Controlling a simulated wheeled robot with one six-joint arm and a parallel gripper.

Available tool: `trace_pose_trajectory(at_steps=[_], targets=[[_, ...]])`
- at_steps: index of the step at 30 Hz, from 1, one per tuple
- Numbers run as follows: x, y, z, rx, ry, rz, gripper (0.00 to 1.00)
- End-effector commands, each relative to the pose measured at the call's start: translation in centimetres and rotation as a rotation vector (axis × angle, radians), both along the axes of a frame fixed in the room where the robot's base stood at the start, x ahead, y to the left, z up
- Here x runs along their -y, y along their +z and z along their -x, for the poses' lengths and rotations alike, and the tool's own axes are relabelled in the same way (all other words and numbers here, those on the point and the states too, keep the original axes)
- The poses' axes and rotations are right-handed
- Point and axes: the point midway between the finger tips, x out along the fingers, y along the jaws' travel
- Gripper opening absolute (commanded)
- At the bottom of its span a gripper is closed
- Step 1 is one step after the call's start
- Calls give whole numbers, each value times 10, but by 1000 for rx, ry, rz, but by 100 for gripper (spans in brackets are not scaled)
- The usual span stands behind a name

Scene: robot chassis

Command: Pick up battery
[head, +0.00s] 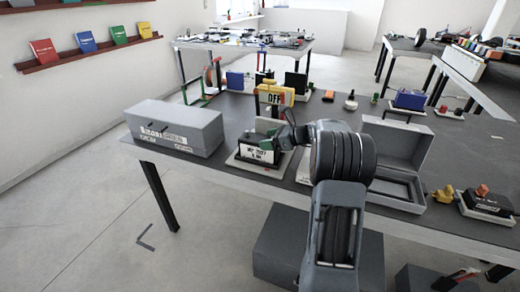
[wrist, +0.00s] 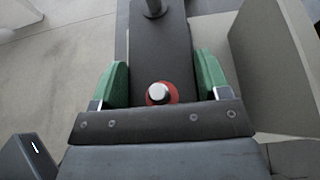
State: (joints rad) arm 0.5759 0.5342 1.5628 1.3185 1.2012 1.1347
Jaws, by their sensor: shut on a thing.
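The battery (head: 262,156) is a dark block with a white label on its front, at or just above a white tray (head: 240,163) on the dark table. I cannot tell whether it touches the tray. In the wrist view the battery's dark top (wrist: 158,55) shows a terminal with a red ring (wrist: 158,93) and a dark terminal at the far end. My gripper (head: 272,137) comes from the right, over the battery. In the wrist view, my gripper's green fingers (wrist: 160,82) are shut on the battery's two sides. The battery's right side is partly hidden by my gripper.
A closed grey box (head: 178,127) stands left of the battery. An open grey case (head: 398,165) is at right, behind my arm. A yellow sign (head: 273,96) stands just behind the battery. Another dark block (head: 487,203) sits on a white tray at far right.

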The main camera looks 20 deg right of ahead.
Motion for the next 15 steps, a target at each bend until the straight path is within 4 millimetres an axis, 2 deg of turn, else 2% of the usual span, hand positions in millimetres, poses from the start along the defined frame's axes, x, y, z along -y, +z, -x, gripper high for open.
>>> trace_pose_trajectory(at_steps=[1, 6, 8, 15], targets=[[0, 0, 0, 0, 0, 0, 15], [0, 0, 0, 0, 0, 0, 0], [0, 6, -1, 11, 0, 0, 0], [0, 7, -1, 10, 0, 0, 0]])
